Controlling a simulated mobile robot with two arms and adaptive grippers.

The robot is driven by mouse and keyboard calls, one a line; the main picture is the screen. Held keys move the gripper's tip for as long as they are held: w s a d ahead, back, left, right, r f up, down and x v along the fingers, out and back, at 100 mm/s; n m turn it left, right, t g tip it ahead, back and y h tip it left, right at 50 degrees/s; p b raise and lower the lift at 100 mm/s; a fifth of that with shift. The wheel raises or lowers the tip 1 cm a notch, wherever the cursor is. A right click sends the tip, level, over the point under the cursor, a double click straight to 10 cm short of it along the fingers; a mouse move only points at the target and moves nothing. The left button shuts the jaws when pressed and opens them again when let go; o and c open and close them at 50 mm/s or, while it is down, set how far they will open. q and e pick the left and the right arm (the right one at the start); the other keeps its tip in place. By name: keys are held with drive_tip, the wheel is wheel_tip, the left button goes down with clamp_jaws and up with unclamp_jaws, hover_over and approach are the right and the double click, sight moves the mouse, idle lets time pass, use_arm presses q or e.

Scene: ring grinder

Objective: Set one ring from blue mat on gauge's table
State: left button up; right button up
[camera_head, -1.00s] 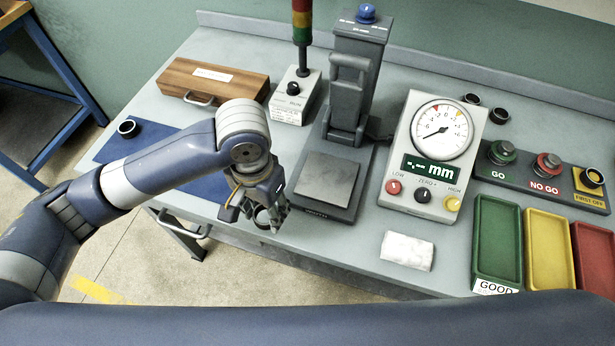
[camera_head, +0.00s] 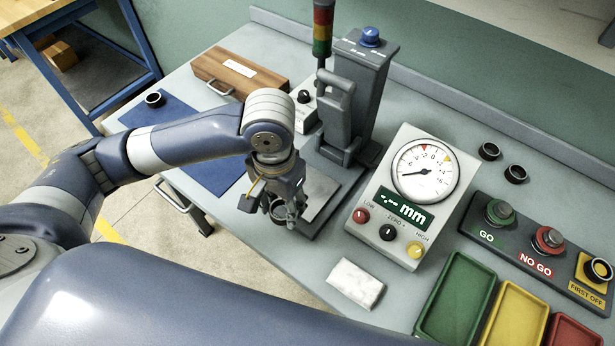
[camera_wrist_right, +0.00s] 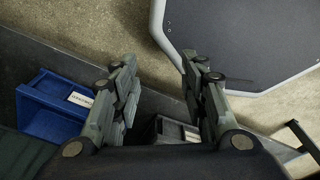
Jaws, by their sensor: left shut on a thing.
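My left gripper (camera_head: 282,214) is shut on a dark ring (camera_head: 280,210) with a bright inner face. It holds the ring at the front left edge of the gauge's table (camera_head: 318,192), a flat metal plate on a dark base. The gripper hides part of this plate, and I cannot tell how high the ring is above it. The blue mat (camera_head: 212,176) lies to the left, partly behind my left arm. Another ring (camera_head: 154,99) stands on its far left part. My right gripper (camera_wrist_right: 155,62) is open and empty in the right wrist view.
The gauge column (camera_head: 352,95) rises behind the plate. The dial readout box (camera_head: 405,200) stands right of it, with a white block (camera_head: 355,284) in front. A wooden case (camera_head: 240,75) is at the back left.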

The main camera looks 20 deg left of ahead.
use_arm(q)
drive_tip(key=w, duration=0.4)
drive_tip(key=shift+w+d+p, duration=0.3)
drive_tip(key=shift+d+p, duration=0.05)
drive_tip(key=shift+d, duration=0.05)
hover_over(304, 188)
drive_tip(key=shift+d+f+p, duration=0.1)
drive_tip(key=shift+f+p, duration=0.3)
drive_tip(key=shift+p, duration=0.05)
drive_tip(key=shift+f, duration=0.1)
wheel_tip(304, 188, down, 3)
drive_tip(key=shift+p, duration=0.55)
drive_tip(key=shift+f, duration=0.2)
drive_tip(key=o, duration=1.1)
drive_tip(key=shift+f, duration=0.1)
use_arm(e)
drive_tip(key=r, duration=0.1)
drive_tip(key=d+r, duration=0.1)
drive_tip(key=r, duration=0.1)
drive_tip(key=shift+d, duration=0.3)
drive_tip(key=shift+d, duration=0.1)
